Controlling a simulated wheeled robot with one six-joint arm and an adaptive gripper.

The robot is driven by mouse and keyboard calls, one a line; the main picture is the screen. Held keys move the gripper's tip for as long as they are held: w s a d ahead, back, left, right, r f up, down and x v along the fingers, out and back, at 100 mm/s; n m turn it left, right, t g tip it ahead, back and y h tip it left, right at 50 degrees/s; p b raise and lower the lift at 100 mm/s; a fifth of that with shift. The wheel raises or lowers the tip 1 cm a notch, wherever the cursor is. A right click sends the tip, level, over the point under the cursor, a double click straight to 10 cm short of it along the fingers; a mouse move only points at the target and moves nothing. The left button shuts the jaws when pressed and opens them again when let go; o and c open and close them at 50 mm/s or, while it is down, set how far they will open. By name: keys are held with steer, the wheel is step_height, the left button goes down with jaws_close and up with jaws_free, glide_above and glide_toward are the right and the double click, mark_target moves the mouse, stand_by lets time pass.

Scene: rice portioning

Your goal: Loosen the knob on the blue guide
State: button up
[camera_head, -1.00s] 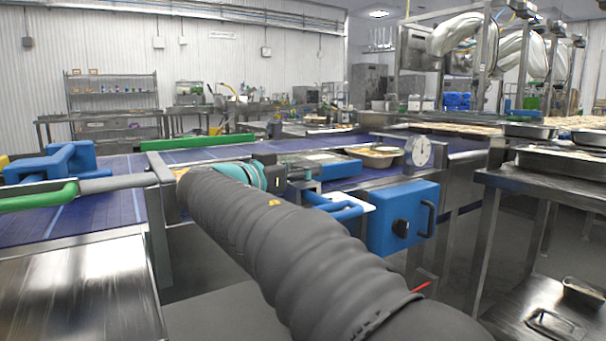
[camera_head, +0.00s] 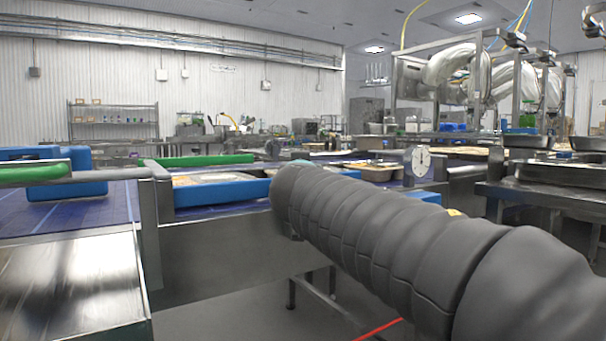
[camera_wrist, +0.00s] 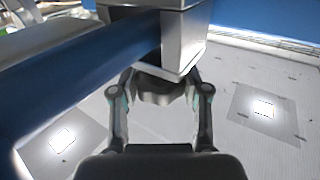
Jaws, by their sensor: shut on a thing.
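In the wrist view, my gripper (camera_wrist: 160,82) has its two fingers on either side of a dark knob (camera_wrist: 158,94) and is shut on it. The knob sits against the end of a shiny metal block (camera_wrist: 165,45). The blue guide (camera_wrist: 75,85) runs as a thick bar from the lower left to this block. In the head view, a blue guide bar (camera_head: 222,191) lies along the near side of the conveyor, and my dark arm reaches toward its right end. My gripper and the knob are hidden behind the arm there.
The conveyor (camera_head: 105,205) has trays (camera_head: 205,177) on it and a green guide (camera_head: 200,160) on its far side. A round dial (camera_head: 421,161) stands right of my arm. A steel table (camera_head: 560,194) is at the right. Floor shows below the conveyor.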

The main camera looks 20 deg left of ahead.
steer(key=n+g+y+p, duration=0.1)
steer(key=n+y, duration=0.1)
steer(key=y, duration=0.1)
steer(key=shift+d+r+y, duration=0.1)
steer(key=shift+y, duration=0.2)
steer(key=n+g+y+p, duration=0.2)
steer(key=p, duration=0.1)
steer(key=shift+r, duration=0.2)
steer(key=n+g+y+p, duration=0.1)
steer(key=y+p, duration=0.1)
steer(key=p, duration=0.2)
steer(key=shift+f+n+g+p, duration=0.1)
steer(key=shift+n+g+p, duration=0.2)
steer(key=shift+n, duration=0.1)
steer(key=shift+f+p, duration=0.1)
steer(key=shift+p, duration=0.2)
steer(key=shift+f+n+g+y+p, duration=0.15)
steer(key=shift+n+g+y+p, duration=0.15)
steer(key=shift+g+y+p, duration=0.1)
steer(key=o, duration=1.2)
steer(key=shift+a, duration=0.2)
steer(key=shift+c, duration=0.2)
